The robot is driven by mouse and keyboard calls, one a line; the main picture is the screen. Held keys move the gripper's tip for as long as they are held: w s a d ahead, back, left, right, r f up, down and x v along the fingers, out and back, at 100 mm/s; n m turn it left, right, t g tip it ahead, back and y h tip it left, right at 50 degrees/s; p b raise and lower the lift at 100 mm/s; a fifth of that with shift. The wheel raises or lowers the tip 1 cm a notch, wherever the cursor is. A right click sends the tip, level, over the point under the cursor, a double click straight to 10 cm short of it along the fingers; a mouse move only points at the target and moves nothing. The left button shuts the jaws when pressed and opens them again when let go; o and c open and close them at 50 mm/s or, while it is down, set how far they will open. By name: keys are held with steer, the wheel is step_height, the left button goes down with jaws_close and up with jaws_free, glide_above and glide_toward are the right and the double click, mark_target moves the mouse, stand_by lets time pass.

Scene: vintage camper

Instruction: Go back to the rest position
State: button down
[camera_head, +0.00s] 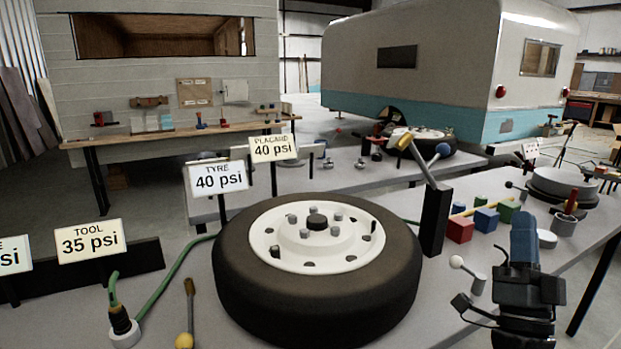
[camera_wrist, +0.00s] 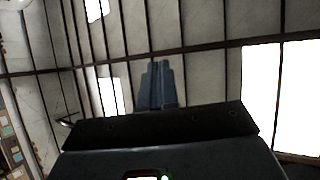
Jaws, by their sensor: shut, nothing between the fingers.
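My gripper (camera_head: 524,222) is at the right front of the head view, raised with its blue-grey fingers pointing up. In the wrist view the gripper's fingers (camera_wrist: 161,75) lie side by side, shut, with nothing held. Behind them the wrist view shows mainly the ceiling. My gripper appears in front of the workbench's right part and hides some of it. I cannot tell its exact height over the bench.
A wheel with a black tyre (camera_head: 240,275) lies on the grey bench (camera_head: 385,333). A black post (camera_head: 435,222) with a lever stands right of it. Red (camera_head: 460,230), blue and green blocks lie near my gripper. A ball-topped lever (camera_head: 475,283) stands close to its left.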

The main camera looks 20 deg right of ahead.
steer(key=s+a+f+n+y, duration=1.2)
steer(key=a+f+n+y, duration=0.2)
steer(key=y, duration=0.1)
steer(key=s+a+f+n+g+y, duration=0.3)
steer(key=s+a+g, duration=0.3)
steer(key=s+a, duration=0.4)
steer(key=s, duration=0.4)
steer(key=shift+s+a+f+g, duration=0.15)
steer(key=shift+s+a+g, duration=0.05)
steer(key=shift+s+g, duration=0.2)
